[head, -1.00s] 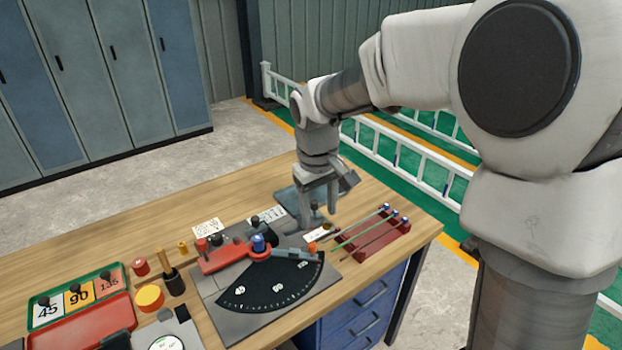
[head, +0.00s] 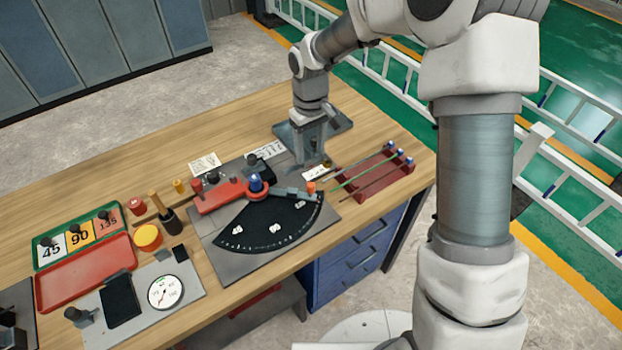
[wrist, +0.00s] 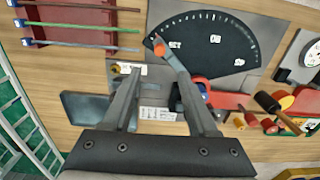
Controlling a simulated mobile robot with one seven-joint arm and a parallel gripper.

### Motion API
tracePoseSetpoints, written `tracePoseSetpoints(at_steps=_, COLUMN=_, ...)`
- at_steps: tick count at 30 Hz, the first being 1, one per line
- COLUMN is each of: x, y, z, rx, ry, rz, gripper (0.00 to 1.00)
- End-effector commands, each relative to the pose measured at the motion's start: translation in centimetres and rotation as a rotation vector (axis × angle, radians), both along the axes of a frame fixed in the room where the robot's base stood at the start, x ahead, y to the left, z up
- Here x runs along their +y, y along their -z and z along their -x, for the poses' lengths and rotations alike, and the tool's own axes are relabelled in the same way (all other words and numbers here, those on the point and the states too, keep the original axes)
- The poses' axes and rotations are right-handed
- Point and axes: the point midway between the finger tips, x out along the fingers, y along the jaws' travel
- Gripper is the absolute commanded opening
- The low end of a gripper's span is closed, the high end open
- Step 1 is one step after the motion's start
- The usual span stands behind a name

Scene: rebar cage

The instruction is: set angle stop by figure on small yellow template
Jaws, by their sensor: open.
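The angle stop is a grey swing arm (head: 290,192) with a blue knob (head: 255,184) at its pivot and an orange knob (head: 311,187) near its tip. A small yellow plate marked 90 (head: 80,238) sits between a white 45 plate and a red-orange 135 plate in a green tray (head: 37,265). My gripper (head: 312,166) points down behind the swing arm's tip, open and empty; its fingers show in the wrist view (wrist: 158,72).
A red rack (head: 378,178) with several coloured rods stands right of my gripper. A red clamp-like part (head: 217,196) lies left of the pivot. An empty red tray (head: 85,272), a yellow round (head: 147,237) and a dial gauge (head: 165,292) stand at left.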

Motion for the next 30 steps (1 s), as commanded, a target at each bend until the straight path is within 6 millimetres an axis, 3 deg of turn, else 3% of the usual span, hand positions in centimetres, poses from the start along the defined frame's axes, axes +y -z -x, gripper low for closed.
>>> tracePoseSetpoints(at_steps=9, x=0.0, y=7.1, z=0.1, rx=0.005, ry=0.0, rz=0.001, gripper=0.59)
tracePoseSetpoints(at_steps=15, x=0.0, y=10.2, z=0.0, rx=0.002, ry=0.001, rz=0.0, gripper=0.59)
tracePoseSetpoints(at_steps=21, x=0.0, y=11.7, z=0.0, rx=-0.001, ry=0.001, rz=0.001, gripper=0.59)
tracePoseSetpoints(at_steps=30, x=0.0, y=11.9, z=0.0, rx=-0.001, ry=0.001, rz=0.0, gripper=0.59)
